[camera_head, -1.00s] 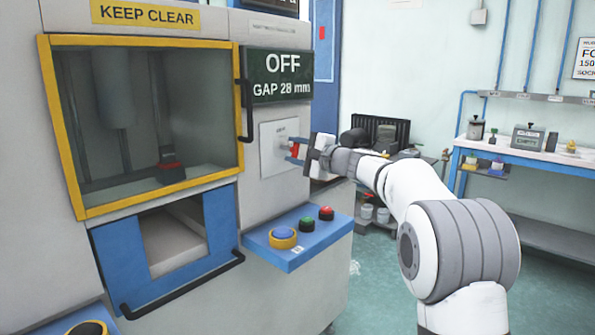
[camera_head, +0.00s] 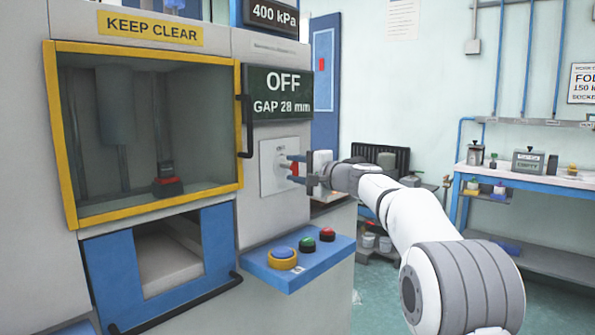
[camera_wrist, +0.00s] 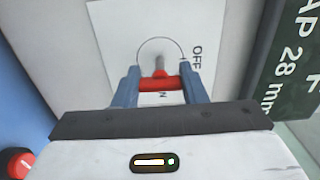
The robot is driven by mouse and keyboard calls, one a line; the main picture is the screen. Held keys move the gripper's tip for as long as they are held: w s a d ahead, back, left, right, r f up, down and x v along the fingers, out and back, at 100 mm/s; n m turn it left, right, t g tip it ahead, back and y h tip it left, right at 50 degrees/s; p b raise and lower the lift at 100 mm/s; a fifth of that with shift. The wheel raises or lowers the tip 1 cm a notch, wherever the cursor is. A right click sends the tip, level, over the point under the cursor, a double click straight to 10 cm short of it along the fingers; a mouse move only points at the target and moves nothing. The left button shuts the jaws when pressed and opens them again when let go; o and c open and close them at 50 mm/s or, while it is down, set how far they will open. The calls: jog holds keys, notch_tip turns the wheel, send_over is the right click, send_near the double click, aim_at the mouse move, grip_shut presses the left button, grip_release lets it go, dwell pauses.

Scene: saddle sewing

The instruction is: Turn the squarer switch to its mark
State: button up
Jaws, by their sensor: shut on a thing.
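The squarer switch (camera_wrist: 158,84) has a red handle on a short grey stem, set on a white plate (camera_head: 271,180) on the machine's front. My gripper (camera_head: 292,168) reaches the plate from the right. In the wrist view its blue fingers (camera_wrist: 161,90) are shut on the red handle from both sides. The handle lies crosswise between them. A mark at which the switch points cannot be made out.
Above the plate a dark display (camera_head: 281,93) reads OFF, GAP 28 mm. Below is a blue ledge (camera_head: 250,265) with blue, green and red buttons. A yellow-framed guard window (camera_head: 150,50) with a black handle stands left of the plate. A bench (camera_head: 540,182) is at far right.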

jog(key=o, duration=1)
jog(key=shift+a, duration=0.1)
jog(key=v, duration=0.7)
jog(key=shift+s+d, duration=0.25)
jog(key=shift+d, duration=0.1)
